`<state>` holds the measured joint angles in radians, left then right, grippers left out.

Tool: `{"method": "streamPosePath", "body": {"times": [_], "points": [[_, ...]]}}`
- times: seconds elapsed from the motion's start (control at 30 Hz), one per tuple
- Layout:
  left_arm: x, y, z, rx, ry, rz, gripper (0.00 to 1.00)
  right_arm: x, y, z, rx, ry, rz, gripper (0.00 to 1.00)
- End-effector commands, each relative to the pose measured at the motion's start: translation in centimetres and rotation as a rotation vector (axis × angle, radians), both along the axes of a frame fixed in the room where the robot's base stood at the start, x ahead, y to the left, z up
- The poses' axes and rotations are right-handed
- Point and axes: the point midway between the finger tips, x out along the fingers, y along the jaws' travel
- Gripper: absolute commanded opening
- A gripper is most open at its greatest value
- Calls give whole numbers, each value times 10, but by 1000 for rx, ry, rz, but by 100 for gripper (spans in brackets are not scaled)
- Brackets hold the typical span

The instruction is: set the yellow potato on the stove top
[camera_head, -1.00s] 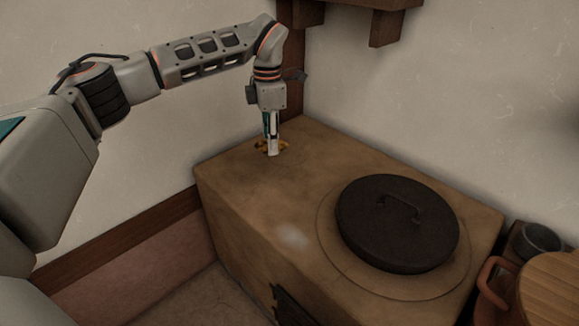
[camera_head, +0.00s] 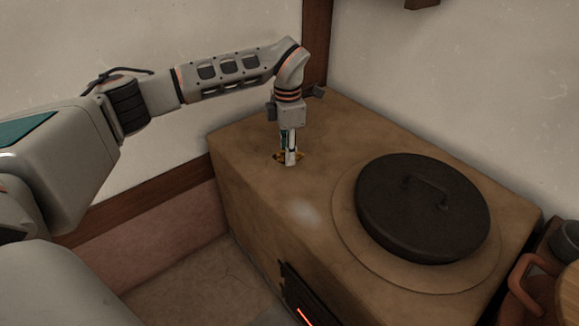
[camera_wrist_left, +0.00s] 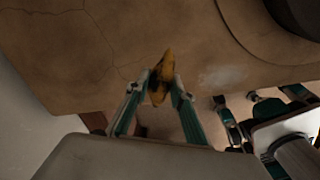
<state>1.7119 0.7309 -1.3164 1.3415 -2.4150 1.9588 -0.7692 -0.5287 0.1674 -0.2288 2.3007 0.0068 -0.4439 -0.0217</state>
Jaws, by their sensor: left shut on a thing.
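In the left wrist view the potato (camera_wrist_left: 162,78) sits between the two teal fingers. I cannot tell whether the potato touches the surface. The stove (camera_head: 255,185) is a brown clay block. My right gripper (camera_wrist_left: 236,103) shows only at the right of the left wrist view, apart from the potato, with its fingers spread.
A dark round lid (camera_head: 420,210) with a handle covers the stove's right part. A reddish-brown handled vessel (camera_head: 525,295) and a dark pot (camera_head: 566,240) stand beyond the right edge. Walls close off the back. A dark stove door with a red glow (camera_head: 305,315) is at the front.

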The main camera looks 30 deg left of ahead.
Motion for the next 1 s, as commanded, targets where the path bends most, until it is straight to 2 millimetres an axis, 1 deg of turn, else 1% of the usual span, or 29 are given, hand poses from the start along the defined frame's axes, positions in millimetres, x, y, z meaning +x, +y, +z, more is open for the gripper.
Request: {"method": "streamPosePath", "body": {"times": [0.13,0.2,0.3,0.37,0.5,0.77,0.8,0.83,1.0], "points": [[-2,0,-25,-1,10,-1,0,-3,4,-5,15,7,1,37],[-2,0,-40,-1,13,-1,0,-4,9,-5,30,6,2,37],[-2,0,-55,0,12,0,0,-3,15,-2,52,1,1,37],[-2,0,-58,-1,8,0,0,-1,18,3,60,-8,0,37],[0,0,-54,0,1,0,0,6,19,11,66,-28,-2,37],[0,0,-57,0,1,0,0,8,18,11,62,-30,-2,37],[0,0,-57,0,1,0,33,7,17,10,60,-28,-3,37],[0,0,-57,0,1,0,40,7,17,9,59,-27,-3,37],[0,0,-57,0,1,-1,40,6,16,8,58,-25,-4,37]]}}
